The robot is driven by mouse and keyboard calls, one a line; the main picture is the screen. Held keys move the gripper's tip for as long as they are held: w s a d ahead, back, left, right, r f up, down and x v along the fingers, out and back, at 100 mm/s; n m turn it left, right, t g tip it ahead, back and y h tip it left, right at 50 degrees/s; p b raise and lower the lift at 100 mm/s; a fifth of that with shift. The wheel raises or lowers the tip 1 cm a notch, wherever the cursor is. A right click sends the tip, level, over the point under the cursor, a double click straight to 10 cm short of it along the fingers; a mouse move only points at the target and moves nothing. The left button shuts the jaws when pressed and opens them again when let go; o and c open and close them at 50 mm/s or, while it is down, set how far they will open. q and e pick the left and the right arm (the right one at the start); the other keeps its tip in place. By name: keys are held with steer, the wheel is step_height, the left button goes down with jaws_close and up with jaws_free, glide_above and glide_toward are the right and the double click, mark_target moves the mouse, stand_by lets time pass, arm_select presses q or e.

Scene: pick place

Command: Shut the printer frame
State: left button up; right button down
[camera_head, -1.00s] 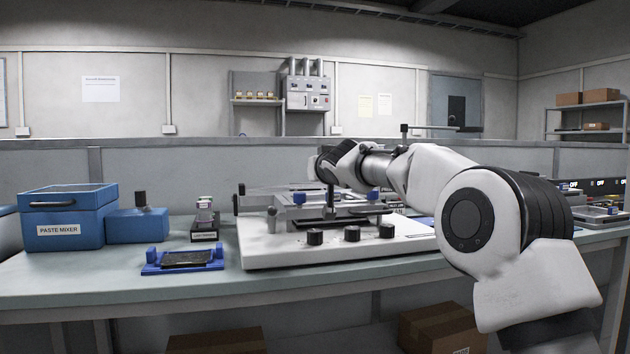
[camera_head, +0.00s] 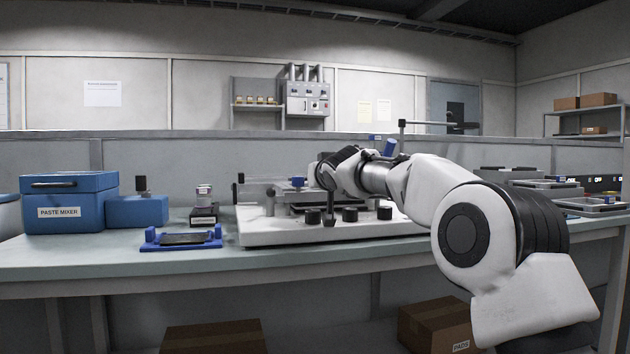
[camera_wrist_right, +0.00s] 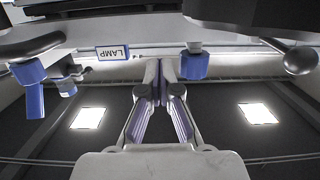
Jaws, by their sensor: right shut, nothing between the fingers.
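The printer (camera_head: 258,229) is a white base with black knobs along its front and a metal carriage (camera_head: 262,187) on top. A blue clamp (camera_head: 297,182) shows on the carriage. A tilted blue part (camera_head: 390,147) stands above my right wrist; I cannot tell whether it belongs to the frame. My wrist hides the printer's middle, so the frame's angle is unclear. In the right wrist view my right gripper (camera_wrist_right: 166,68) is shut and empty. It points toward a metal edge beside a blue clamp (camera_wrist_right: 194,65) and a LAMP label (camera_wrist_right: 113,52). My left gripper is out of view.
A blue paste mixer (camera_head: 68,204), a blue box (camera_head: 138,211) and a blue holder with a dark plate (camera_head: 182,239) stand left of the printer. Grey trays (camera_head: 590,204) lie at the right. The front table strip is clear.

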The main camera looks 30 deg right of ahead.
step_height(320, 180, up, 5)
steer(key=p, duration=0.5)
steer(key=s+f+b, duration=0.1)
steer(key=s+b, duration=0.2)
steer(key=s+a+f+b, duration=0.1)
steer(key=s+f+b, duration=0.1)
steer(key=b, duration=0.1)
steer(key=s+a+f+b, duration=0.1)
steer(key=s+b, duration=0.1)
steer(key=s, duration=0.1)
steer(key=shift+s+f+b, duration=0.25)
steer(key=shift+s+b, duration=0.05)
steer(key=shift+b, duration=0.1)
steer(key=shift+s+a, duration=0.15)
steer(key=shift+s, duration=0.2)
steer(key=shift+r, duration=0.1)
